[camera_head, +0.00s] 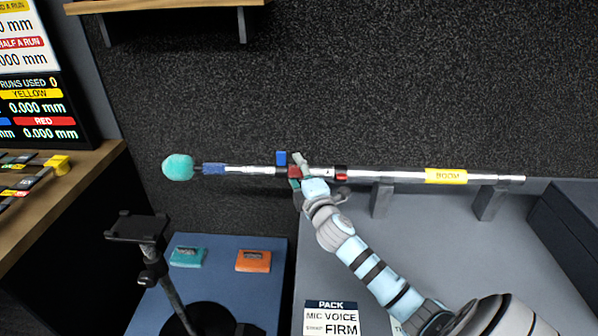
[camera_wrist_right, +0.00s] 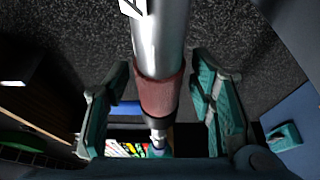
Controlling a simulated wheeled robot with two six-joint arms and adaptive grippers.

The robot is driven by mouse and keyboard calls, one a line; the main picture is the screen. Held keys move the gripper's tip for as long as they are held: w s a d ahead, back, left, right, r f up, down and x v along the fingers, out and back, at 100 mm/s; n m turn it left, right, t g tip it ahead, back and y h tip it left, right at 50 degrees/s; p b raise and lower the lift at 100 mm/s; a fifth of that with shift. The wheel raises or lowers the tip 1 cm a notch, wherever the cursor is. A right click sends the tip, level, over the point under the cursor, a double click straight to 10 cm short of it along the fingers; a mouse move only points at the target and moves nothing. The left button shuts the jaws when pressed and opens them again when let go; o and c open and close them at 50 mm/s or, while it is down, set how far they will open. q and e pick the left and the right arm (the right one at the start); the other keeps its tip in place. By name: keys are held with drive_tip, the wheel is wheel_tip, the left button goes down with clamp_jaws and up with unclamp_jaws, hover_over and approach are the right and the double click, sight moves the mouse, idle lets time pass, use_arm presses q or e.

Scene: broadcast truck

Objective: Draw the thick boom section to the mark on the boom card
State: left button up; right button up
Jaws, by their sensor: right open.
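The boom pole (camera_head: 390,176) lies level across the head view, with a teal fuzzy mic head (camera_head: 178,167) at its left end. Its thick silver section with a yellow BOOM label (camera_head: 446,176) is on the right; the thinner section (camera_head: 250,169) is on the left. A red collar (camera_head: 341,173) sits right of my right gripper (camera_head: 297,172). In the right wrist view, the gripper (camera_wrist_right: 160,88) is open, its fingers on either side of the pole near a red band (camera_wrist_right: 158,97), with gaps showing. My left gripper is out of view. I cannot make out a boom card.
Grey supports (camera_head: 382,200) stand under the pole's right part. A phone-type stand (camera_head: 140,228) is at front left. Teal (camera_head: 188,257) and orange (camera_head: 253,261) packs lie on a blue surface. A PACK card (camera_head: 331,318) is at the front. A readout board (camera_head: 42,110) shows 0.000 mm.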

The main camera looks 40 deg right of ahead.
drive_tip(key=v, duration=1.2)
drive_tip(key=shift+w, duration=0.1)
